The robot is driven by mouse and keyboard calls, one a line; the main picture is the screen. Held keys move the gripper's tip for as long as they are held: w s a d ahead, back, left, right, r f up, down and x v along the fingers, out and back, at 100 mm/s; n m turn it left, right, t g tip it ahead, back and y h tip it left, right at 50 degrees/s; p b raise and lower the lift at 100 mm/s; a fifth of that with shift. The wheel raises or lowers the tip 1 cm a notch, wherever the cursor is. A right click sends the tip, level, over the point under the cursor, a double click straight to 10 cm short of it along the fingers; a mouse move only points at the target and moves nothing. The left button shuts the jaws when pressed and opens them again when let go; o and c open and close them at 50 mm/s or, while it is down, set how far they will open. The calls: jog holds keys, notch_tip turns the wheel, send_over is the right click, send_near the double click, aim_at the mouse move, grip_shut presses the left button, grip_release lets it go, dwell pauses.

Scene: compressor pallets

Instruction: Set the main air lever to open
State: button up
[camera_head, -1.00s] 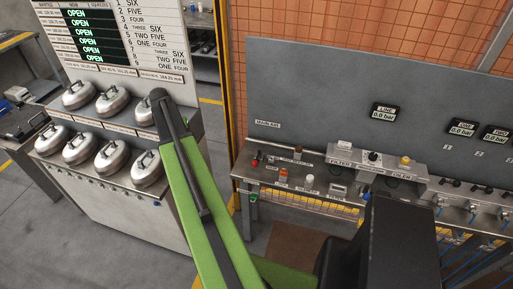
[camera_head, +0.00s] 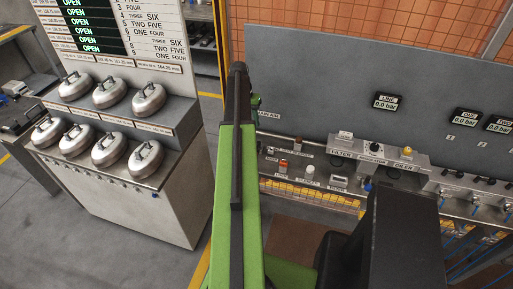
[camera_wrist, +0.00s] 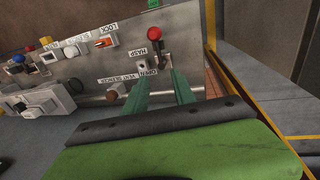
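The main air lever (camera_wrist: 156,34) shows in the wrist view as a red knob on a dark stem, at the top middle of a grey panel beside the HASP label. In the head view my arm hides most of that spot, under the partly covered MAIN AIR label (camera_head: 270,114). My gripper (camera_wrist: 157,76) has two green fingers spread apart with nothing between them. The fingertips are just below the lever's base in the wrist view, and the knob lies beyond them. I cannot tell whether they touch anything. In the head view a green fingertip (camera_head: 256,99) shows at the arm's end.
The filter and oiler unit (camera_head: 372,151) stands to the right of my arm. A cabinet with several silver domes (camera_head: 110,150) stands left.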

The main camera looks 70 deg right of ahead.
aim_at(258, 145)
jog(key=f+b, duration=0.3)
jog(key=f, duration=0.1)
jog(key=s+f+b, duration=0.1)
jog(key=f+b, duration=0.3)
jog(key=s+f+b, duration=0.1)
jog(key=f+b, duration=0.2)
jog(key=f, duration=0.1)
jog(key=shift+s+f+b, duration=0.15)
jog(key=shift+b, duration=0.15)
jog(key=shift+c, duration=0.2)
grip_shut()
dwell(0.5)
